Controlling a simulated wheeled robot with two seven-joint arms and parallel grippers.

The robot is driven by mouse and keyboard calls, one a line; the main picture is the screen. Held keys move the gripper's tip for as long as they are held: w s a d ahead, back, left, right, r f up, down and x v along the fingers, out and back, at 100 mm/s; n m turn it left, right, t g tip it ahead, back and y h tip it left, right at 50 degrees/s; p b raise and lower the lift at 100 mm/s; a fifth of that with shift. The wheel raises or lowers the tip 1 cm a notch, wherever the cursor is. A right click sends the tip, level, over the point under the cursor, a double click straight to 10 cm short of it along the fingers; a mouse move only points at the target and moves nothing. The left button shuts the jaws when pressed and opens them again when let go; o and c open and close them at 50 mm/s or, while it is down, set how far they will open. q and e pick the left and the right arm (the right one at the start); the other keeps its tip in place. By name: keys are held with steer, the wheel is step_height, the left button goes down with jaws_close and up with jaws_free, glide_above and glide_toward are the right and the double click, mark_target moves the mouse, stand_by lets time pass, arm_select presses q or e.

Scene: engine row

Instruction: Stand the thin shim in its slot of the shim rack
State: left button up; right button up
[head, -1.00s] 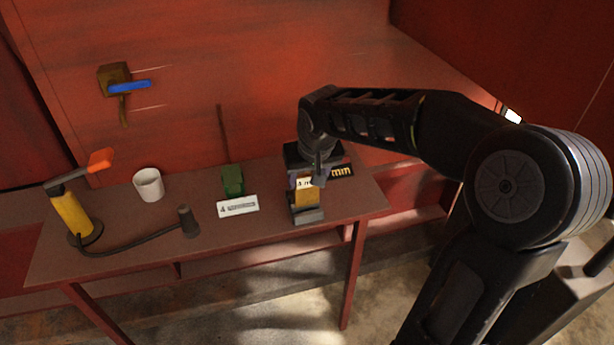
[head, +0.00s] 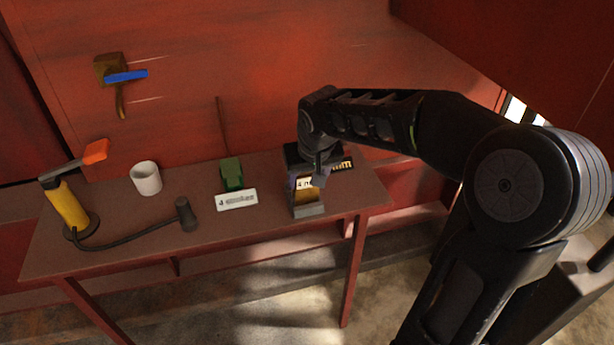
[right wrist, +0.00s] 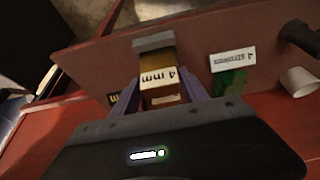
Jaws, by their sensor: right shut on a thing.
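A yellow-brown block with a white "4 mm" label (head: 306,196) stands at the right part of the bench; it also shows in the right wrist view (right wrist: 160,62). I take it for the thin shim. My right gripper (right wrist: 157,92) is shut on it from above, one finger on each side. A grey block (right wrist: 153,43), which may be part of the shim rack, is against its lower end; it also shows in the head view (head: 309,211). I cannot tell how deep the shim sits. A dark piece with yellow "mm" lettering (head: 342,166) is behind the gripper. My left gripper is out of view.
On the bench (head: 130,226) are a green block (head: 231,172), a white "4 strokes" card (head: 237,200), a white cup (head: 146,178) and a yellow pump (head: 68,205) with a hose. A blue-handled lever (head: 126,76) is on the red wall.

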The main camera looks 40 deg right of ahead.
steer(key=shift+f+b, duration=0.55)
steer(key=shift+f, duration=0.15)
steer(key=o, duration=1.5)
steer(key=shift+o, duration=0.2)
steer(key=shift+r, duration=0.1)
steer(key=v, duration=0.7)
steer(key=shift+r, duration=0.3)
steer(key=shift+s+a, duration=0.1)
steer(key=shift+s, duration=0.1)
